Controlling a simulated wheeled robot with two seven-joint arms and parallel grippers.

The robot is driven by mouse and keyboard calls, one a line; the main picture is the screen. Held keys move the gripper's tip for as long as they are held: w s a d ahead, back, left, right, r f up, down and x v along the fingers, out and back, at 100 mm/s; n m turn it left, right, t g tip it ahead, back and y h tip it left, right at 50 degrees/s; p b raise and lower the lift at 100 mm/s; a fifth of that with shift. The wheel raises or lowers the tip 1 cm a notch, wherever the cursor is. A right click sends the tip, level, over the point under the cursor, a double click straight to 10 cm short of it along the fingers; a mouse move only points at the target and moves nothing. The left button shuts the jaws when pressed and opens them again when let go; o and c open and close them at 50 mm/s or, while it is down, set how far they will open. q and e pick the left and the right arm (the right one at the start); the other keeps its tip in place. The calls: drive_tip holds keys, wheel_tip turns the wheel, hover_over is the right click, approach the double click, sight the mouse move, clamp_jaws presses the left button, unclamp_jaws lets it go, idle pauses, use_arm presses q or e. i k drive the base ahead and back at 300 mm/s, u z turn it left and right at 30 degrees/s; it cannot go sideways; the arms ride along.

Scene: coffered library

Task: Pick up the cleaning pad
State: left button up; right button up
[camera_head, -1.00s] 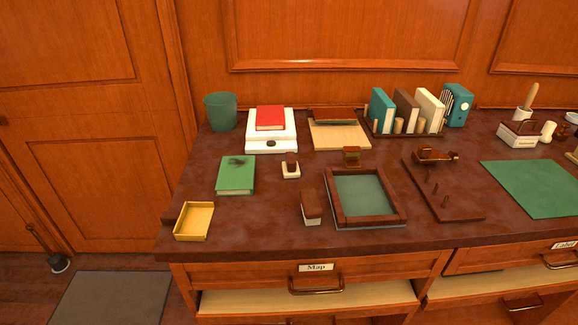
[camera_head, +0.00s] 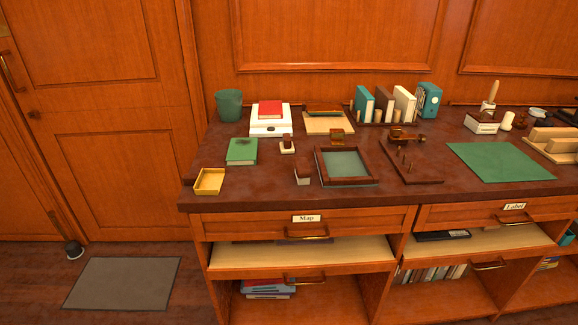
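No thing is clearly marked as the cleaning pad. Two small brown-topped blocks with pale undersides could be it: one (camera_head: 287,147) stands on the desk (camera_head: 235,190) right of the green book, the other (camera_head: 303,175) stands nearer the front edge, left of a framed tray (camera_head: 346,182). Neither of my grippers shows in the head view.
A yellow open box (camera_head: 209,182) sits at the desk's front left corner, near the green book (camera_head: 241,151). A teal bin (camera_head: 229,105), white scale-like stack (camera_head: 270,129), upright binders (camera_head: 404,104) and green mat (camera_head: 500,162) stand around. The floor left of the desk holds a grey mat (camera_head: 123,283).

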sight(287, 147)
drive_tip(key=k, duration=0.35)
drive_tip(key=u, duration=1.1)
drive_tip(key=i, duration=0.95)
drive_tip(key=z, duration=0.15)
